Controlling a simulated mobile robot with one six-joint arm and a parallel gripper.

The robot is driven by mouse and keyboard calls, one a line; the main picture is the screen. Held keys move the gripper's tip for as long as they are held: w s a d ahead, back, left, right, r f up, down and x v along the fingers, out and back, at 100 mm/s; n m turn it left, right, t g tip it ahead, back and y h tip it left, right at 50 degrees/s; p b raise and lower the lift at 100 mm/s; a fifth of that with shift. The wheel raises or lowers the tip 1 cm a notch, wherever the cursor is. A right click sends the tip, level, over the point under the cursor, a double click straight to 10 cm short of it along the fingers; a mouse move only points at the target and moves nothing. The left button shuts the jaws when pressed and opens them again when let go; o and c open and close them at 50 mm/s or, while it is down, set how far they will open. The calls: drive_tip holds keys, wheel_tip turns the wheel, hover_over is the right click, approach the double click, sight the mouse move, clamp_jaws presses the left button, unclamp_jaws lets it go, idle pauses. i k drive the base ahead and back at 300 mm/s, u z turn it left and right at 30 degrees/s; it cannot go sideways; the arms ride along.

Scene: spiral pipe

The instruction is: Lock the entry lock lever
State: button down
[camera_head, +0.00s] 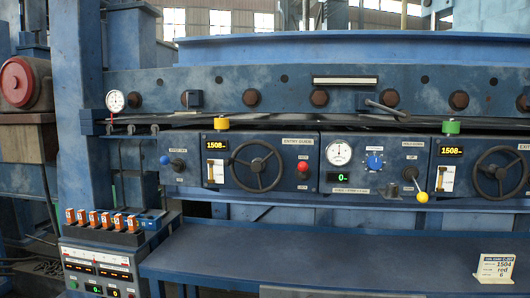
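A short lever with a blue ball (165,160) sits at the left end of the blue control panel. Its ball points left and slightly up from a dark round hub (178,165). The small label above it is too small to read surely, so I cannot tell for certain that it is the entry lock lever. To its right is a black handwheel (257,166) beside a label reading ENTRY GUIDE (297,141). A red knob (303,167) is right of the wheel. My gripper is not in view.
A yellow-ball lever (421,197) hangs down-right on the right panel, left of a second handwheel (497,173). Below is a mostly bare blue shelf (330,265) with a card (495,268) at right. A box with orange switches (100,221) stands lower left.

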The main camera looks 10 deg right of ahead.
sight(303, 167)
drive_tip(key=z, duration=0.05)
drive_tip(key=i, duration=1)
drive_tip(key=u, duration=0.05)
